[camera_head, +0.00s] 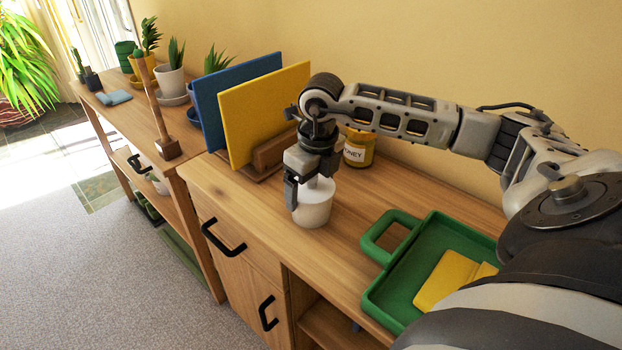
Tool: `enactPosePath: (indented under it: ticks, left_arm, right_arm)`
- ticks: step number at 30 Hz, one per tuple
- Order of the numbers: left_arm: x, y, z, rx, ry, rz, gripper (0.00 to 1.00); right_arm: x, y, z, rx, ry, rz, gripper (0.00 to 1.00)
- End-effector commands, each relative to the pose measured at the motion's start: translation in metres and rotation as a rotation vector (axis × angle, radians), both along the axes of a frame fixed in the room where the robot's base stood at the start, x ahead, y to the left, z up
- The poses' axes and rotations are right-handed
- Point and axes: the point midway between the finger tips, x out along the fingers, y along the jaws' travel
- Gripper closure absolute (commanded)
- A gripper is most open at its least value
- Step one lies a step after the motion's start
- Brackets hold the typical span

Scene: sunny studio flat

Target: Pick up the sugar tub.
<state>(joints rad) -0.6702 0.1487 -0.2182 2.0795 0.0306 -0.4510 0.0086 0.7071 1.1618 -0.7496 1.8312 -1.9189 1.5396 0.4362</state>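A white round tub (312,210), likely the sugar tub, stands upright on the wooden counter near its front edge. It has a pale lid with a knob on top; no label shows. My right gripper (308,177) points down directly over the tub. One dark finger hangs at the left of the lid, apart from the knob; the other finger is partly hidden at the far right side. The fingers look spread, with the knob between them. I cannot tell whether either finger touches the tub. My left gripper is not in view.
A honey jar (358,148) stands behind the tub. A rack holds a yellow board (260,115) and a blue board (208,100) to the left. A green tray (385,292) with yellow cloth lies at the right. Potted plants stand on the far-left table (128,112).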

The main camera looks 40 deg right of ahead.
Motion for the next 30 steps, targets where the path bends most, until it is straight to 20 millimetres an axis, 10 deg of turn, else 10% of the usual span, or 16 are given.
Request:
enactPosePath:
  ticks: [14,30]
  left_arm:
    - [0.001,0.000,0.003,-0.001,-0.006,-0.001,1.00]
    - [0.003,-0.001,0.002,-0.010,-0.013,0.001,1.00]
  right_arm:
    - [0.001,0.000,0.011,0.001,-0.005,-0.001,0.60]
    - [-0.032,0.032,0.087,0.000,-0.009,0.006,0.60]
